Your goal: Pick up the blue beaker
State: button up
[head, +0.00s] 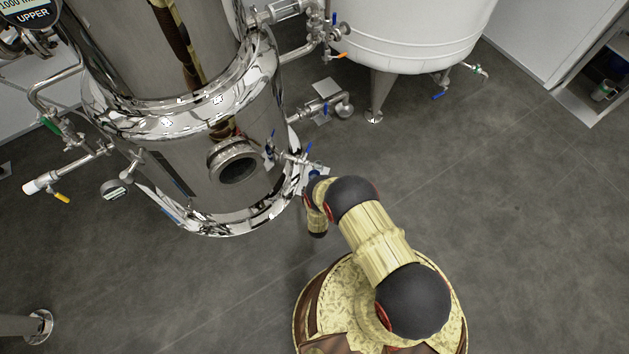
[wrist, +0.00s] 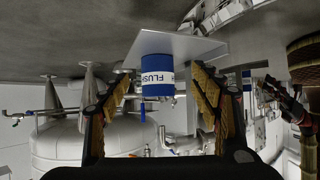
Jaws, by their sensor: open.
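The blue beaker (wrist: 157,78) shows in the wrist view, where the scene appears upside down. It has a white band with lettering that starts "FLUS". It rests against a flat grey plate (wrist: 200,47). My gripper (wrist: 161,88) is open, with one finger on each side of the beaker in the picture. A gap shows between the beaker and each finger, and I see no contact. How deep the beaker sits relative to the fingertips is hard to tell.
A shiny steel tank (head: 215,170) with a round port, valves and pipes stands close to the left of my arm. A white tank (head: 405,35) on legs stands at the back. Grey floor (head: 520,220) is clear on the right. A shelf opening (head: 600,80) is at the far right.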

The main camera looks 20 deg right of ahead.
aim_at(314, 172)
jog(key=r, duration=0.1)
jog(key=w+r+t, duration=0.1)
jog(key=r, duration=0.1)
jog(key=shift+w+d+h, duration=0.25)
jog(key=shift+h, duration=0.05)
jog(key=shift+w+r+t, duration=0.15)
jog(key=shift+w+t, duration=0.2)
jog(key=shift+t, duration=0.05)
jog(key=b+x, duration=0.4)
jog(key=x, duration=0.3)
jog(key=shift+d+f, duration=0.25)
jog(key=c, duration=1.4)
jog(key=shift+o, duration=0.2)
jog(key=shift+r, duration=0.2)
